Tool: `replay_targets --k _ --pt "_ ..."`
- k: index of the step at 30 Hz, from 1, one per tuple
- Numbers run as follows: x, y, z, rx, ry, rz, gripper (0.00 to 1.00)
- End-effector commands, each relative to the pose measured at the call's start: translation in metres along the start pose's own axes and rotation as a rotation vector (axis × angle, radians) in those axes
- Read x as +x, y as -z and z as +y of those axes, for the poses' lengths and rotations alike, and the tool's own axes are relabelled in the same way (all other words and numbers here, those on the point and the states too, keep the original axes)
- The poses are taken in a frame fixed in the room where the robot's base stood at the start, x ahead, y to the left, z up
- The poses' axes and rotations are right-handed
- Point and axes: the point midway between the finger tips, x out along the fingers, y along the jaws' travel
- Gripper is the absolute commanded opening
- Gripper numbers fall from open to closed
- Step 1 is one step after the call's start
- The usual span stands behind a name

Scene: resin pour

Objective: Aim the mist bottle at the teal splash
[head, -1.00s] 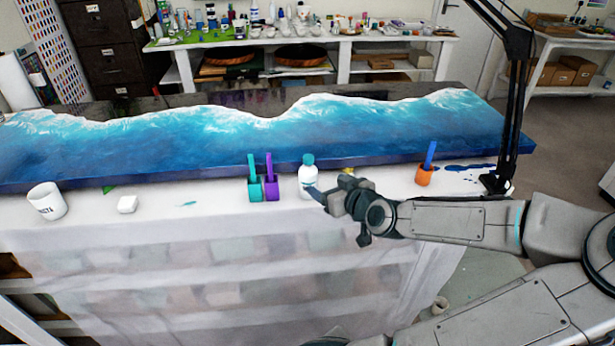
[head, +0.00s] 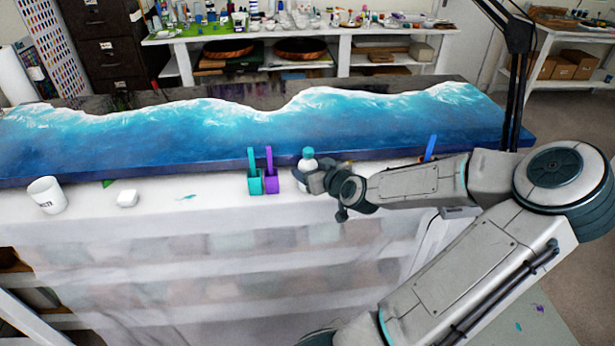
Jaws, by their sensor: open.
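The mist bottle (head: 308,159), white with a teal top, stands upright on the white-covered table, in front of the blue resin slab. My gripper (head: 313,182) is at the bottle and hides its lower part. The gripper is open; I cannot tell whether its fingers are around the bottle or just in front of it. The teal splash (head: 187,197) is a small thin smear on the white cover, well to the left of the bottle.
The blue resin slab (head: 200,140) lies behind. The cover around the splash is clear.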

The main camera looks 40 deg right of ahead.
Motion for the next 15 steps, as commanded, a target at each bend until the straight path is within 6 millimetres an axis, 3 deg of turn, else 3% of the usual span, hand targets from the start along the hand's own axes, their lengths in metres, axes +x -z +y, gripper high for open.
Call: replay_targets --k 6,15 --pt "0.024 0.002 -0.001 0.0 0.003 0.0 0.71" --pt "0.03 0.002 0.0 0.0 0.0 -0.001 0.71"
